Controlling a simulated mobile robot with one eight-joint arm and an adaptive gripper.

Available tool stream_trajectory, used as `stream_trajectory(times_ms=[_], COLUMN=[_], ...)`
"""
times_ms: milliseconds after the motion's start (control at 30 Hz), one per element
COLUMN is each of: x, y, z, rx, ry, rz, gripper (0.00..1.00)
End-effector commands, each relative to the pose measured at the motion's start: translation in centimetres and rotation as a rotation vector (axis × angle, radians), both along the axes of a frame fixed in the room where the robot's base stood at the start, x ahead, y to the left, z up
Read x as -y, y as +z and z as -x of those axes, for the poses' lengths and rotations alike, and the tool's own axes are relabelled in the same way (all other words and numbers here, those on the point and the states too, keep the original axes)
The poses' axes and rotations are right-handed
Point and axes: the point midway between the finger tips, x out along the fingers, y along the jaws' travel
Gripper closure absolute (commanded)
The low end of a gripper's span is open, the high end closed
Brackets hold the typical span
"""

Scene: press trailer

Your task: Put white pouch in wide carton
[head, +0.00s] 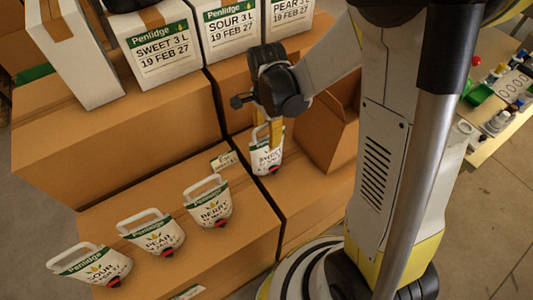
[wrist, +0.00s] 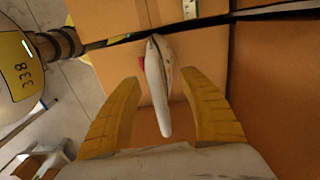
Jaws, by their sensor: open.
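A white pouch marked SWEET (head: 267,160), with a green band and red spout, stands on the brown boxes. My gripper (head: 274,135) comes down on it from above. In the wrist view the pouch (wrist: 158,90) appears edge-on between the two yellow fingers of my gripper (wrist: 158,78), with a gap on each side. The gripper is open and not closed on it. Other white pouches, BERRY (head: 210,205), PEAR (head: 157,236) and SOUR (head: 95,266), stand in a row to the left. Which carton is the wide one I cannot tell.
A plain brown carton (head: 328,132) stands just right of my gripper. White cartons marked SWEET (head: 158,45), SOUR (head: 232,28) and PEAR (head: 290,15) stand behind on a higher box. A table with bottles (head: 498,120) is at the right.

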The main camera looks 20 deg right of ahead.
Motion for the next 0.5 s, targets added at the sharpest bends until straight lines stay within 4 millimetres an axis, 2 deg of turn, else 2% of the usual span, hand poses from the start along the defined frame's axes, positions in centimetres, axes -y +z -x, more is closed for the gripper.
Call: stream_trajectory(times_ms=[300,500], x=[0.1,0.1], y=[-4.4,-5.3], z=[-0.1,-0.1], rx=[0.001,0.001], ry=[0.001,0.001], rz=[0.0,0.0], gripper=[0.5,0.5])
